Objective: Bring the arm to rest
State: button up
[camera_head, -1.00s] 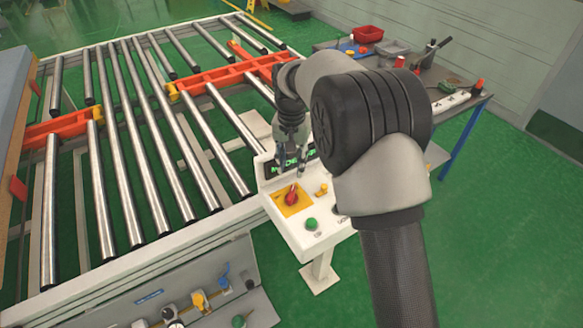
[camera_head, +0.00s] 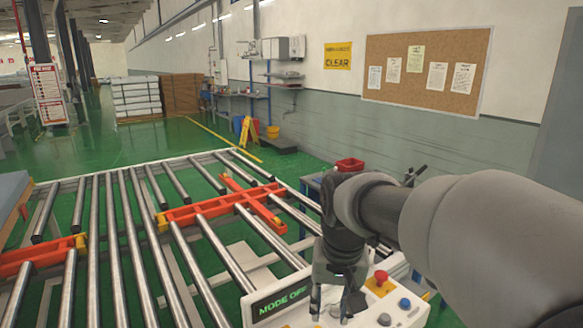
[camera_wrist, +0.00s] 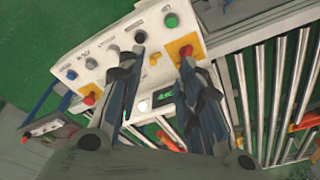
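My gripper (camera_head: 332,302) hangs pointing down over the white control panel (camera_head: 350,318). In the wrist view my gripper (camera_wrist: 160,62) has its two fingers spread apart with nothing between them. My arm reaches in from the right in the head view. The panel has a lit green display reading "MODE OFF" (camera_head: 280,301) and a red knob on a yellow plate (camera_head: 381,278). In the wrist view the panel (camera_wrist: 118,45) shows several buttons and knobs, among them a green button (camera_wrist: 171,20). I cannot tell whether the fingertips touch the panel.
A roller conveyor (camera_head: 130,240) with orange transfer frames (camera_head: 215,208) lies left of the panel. A blue-legged bench with a red bin (camera_head: 349,164) stands behind the arm. Green floor is open at the back left.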

jog(key=s+d+f+t, duration=0.1)
jog(key=s+d, duration=0.2)
jog(key=s, duration=0.7)
jog(key=s+d+f+n+t+b, duration=0.1)
jog(key=s+d, duration=0.2)
jog(key=s, duration=0.8)
jog(key=shift+d, duration=0.35)
jog(key=shift+o, duration=0.6)
